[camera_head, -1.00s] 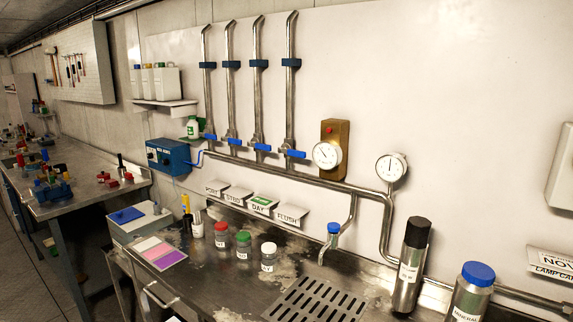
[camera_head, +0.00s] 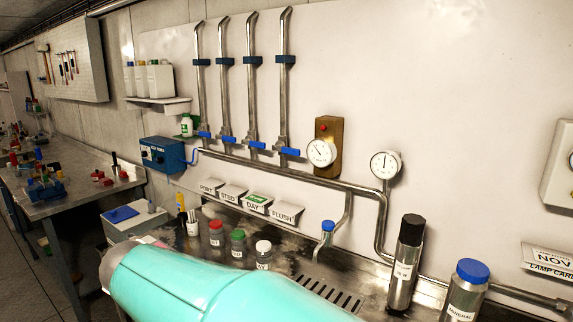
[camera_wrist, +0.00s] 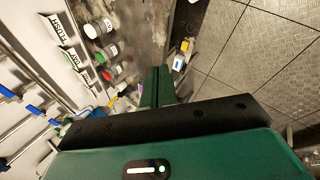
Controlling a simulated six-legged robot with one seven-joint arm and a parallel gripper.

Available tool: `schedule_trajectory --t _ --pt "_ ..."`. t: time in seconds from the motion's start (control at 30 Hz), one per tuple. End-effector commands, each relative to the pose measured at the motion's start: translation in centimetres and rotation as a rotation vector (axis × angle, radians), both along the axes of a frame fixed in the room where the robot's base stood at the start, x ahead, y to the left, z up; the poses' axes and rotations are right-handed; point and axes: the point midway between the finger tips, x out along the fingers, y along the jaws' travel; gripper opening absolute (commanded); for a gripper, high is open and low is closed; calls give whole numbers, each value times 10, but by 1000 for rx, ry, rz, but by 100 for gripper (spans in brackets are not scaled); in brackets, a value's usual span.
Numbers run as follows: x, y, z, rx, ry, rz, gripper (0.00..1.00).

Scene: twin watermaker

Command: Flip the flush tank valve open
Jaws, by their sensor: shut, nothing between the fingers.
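Several vertical steel pipes on the back wall each carry a blue lever near the bottom. The rightmost blue lever (camera_head: 290,152), in line with the FLUSH label (camera_head: 285,214), lies roughly level across its pipe. My gripper (camera_wrist: 157,84) shows in the wrist view with its green fingers together and empty, over the bench edge and apart from the levers. In that view the FLUSH label (camera_wrist: 58,28) is at top left, and blue levers (camera_wrist: 33,109) show at the left edge; I cannot tell which is the flush one. The gripper is out of the head view.
Jars with red (camera_head: 215,226), green (camera_head: 237,234) and white (camera_head: 263,245) caps stand near my teal arm. A blue-capped spout (camera_head: 327,227), a tall black-capped cylinder (camera_head: 405,260) and two gauges (camera_head: 385,164) are to the right.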

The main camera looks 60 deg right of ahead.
Motion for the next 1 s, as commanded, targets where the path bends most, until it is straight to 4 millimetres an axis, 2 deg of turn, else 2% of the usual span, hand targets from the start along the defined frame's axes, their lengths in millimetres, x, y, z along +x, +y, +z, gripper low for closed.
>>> schedule_trajectory --t 0.03,0.2,0.4,0.5,0.6,0.7,0.8,1.0 --pt "4 -34 1 -81 79 2 0" --pt "6 -147 17 -372 386 42 0" --pt "4 -264 43 -675 829 114 0" --pt "6 -311 56 -804 1067 161 0" --pt "12 -346 65 -905 1276 211 0" --pt "18 -367 69 -970 1422 252 0" --pt "22 -377 72 -1006 1500 274 0" --pt "24 -379 73 -1016 1518 281 0"
